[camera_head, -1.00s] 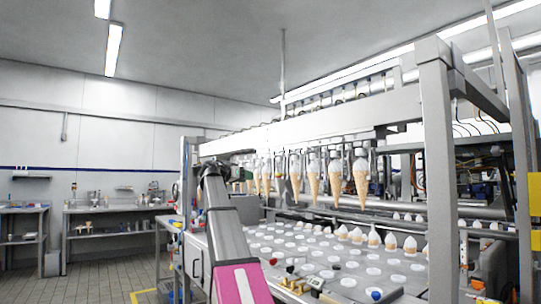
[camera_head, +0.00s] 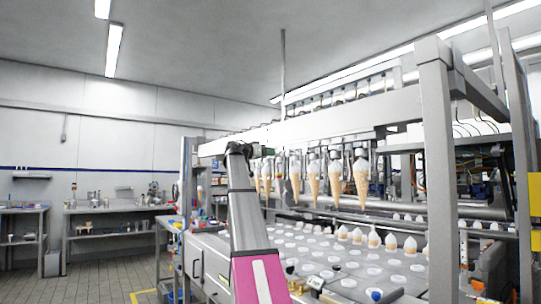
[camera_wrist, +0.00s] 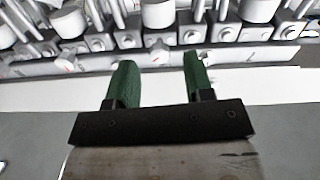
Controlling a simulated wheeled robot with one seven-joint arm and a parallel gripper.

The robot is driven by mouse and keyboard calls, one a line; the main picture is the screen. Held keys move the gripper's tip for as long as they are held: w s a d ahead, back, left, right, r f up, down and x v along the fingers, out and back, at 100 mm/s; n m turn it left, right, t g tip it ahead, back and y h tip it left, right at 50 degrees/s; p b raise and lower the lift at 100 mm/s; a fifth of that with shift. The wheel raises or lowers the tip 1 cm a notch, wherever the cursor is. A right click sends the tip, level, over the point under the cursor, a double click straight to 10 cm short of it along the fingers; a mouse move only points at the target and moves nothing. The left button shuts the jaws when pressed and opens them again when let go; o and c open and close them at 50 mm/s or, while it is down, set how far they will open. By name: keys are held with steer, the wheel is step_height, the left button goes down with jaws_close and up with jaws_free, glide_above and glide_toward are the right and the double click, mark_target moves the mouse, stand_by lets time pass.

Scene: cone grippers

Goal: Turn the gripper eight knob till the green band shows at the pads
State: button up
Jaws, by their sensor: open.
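In the wrist view my gripper (camera_wrist: 159,62) shows two green fingers, spread apart with nothing between them. Beyond the fingertips runs a grey rail with small knobs; one knob with a red mark (camera_wrist: 67,61) is left of the left finger, and another small knob (camera_wrist: 159,50) shows between the fingers. I cannot tell which knob belongs to gripper eight. No green band is clear at any pads. In the head view my gripper (camera_head: 262,151) is small and partly hidden, near the left end of the row of hanging cones (camera_head: 335,178).
White cylinders (camera_wrist: 158,13) and metal blocks line up above the rail. In the head view a machine table (camera_head: 320,262) with white round holders lies under the cones. A grey upright post (camera_head: 438,170) stands at the right. Open floor (camera_head: 110,285) lies at the left.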

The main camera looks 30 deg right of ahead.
steer(key=shift+w+d, duration=0.1)
steer(key=shift+d, duration=0.85)
jaws_close()
steer(key=shift+n, duration=1.8)
